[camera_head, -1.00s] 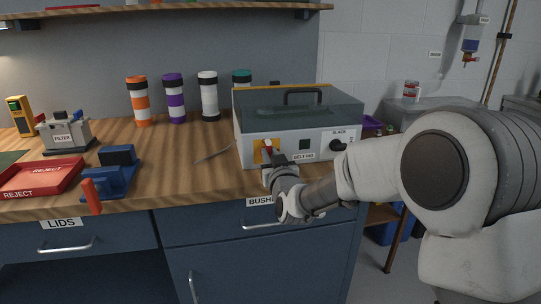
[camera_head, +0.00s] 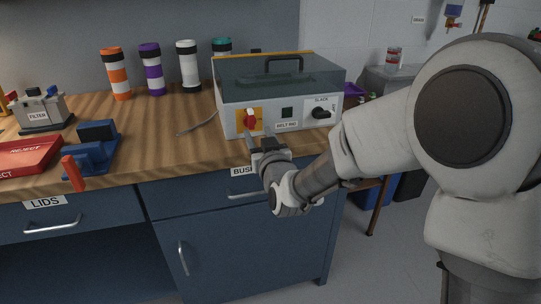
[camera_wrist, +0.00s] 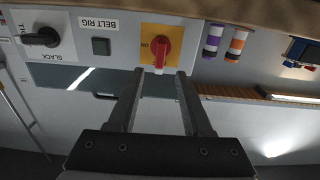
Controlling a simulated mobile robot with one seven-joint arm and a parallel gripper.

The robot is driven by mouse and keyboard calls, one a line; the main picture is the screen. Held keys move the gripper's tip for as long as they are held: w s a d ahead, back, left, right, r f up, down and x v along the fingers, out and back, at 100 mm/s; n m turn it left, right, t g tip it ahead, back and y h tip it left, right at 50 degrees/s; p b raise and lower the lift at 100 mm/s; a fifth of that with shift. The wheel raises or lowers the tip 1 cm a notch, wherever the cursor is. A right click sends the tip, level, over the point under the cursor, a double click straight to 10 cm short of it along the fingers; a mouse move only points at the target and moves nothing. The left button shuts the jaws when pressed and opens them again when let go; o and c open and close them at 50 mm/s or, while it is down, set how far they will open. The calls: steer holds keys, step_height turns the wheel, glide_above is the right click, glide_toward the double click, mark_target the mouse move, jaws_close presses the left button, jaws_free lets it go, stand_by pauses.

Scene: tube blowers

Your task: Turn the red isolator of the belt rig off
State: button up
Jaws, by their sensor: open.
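The belt rig (camera_head: 262,122) is a pale box with a dark clear lid on the bench. Its red isolator (camera_head: 251,118) is a knob on a yellow plate at the left of the front panel. The wrist view, which is upside down, shows the isolator (camera_wrist: 161,50) with its handle roughly upright and an "ON" mark beside it. My gripper (camera_head: 251,139) is in front of and slightly below the knob in the head view. In the wrist view my gripper (camera_wrist: 160,73) is open and empty, its fingertips straddling the knob's line. I cannot tell whether they touch it.
A black SLACK knob (camera_head: 320,113) and a dark square (camera_head: 287,112) share the panel. A thin grey cable or rod (camera_head: 198,124) lies left of the rig. A blue fixture with a red handle (camera_head: 72,173) and a red reject tray (camera_head: 28,155) stand farther left.

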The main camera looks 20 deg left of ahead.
steer(key=v, duration=1.1)
steer(key=shift+p, duration=0.45)
steer(key=shift+w+d, duration=0.1)
steer(key=s+d+m+g+h, duration=0.2)
steer(key=d+m+g+h, duration=0.3)
steer(key=d, duration=1)
steer(key=s+d+m+g+h, duration=0.1)
steer(key=s+d+g+h, duration=0.35)
steer(key=s+d, duration=1.05)
step_height(320, 180, up, 22)
steer(key=s+a+p, duration=0.1)
steer(key=s+p, duration=0.1)
steer(key=p, duration=1.9)
steer(key=shift+s+a, duration=0.35)
steer(key=shift+s, duration=0.05)
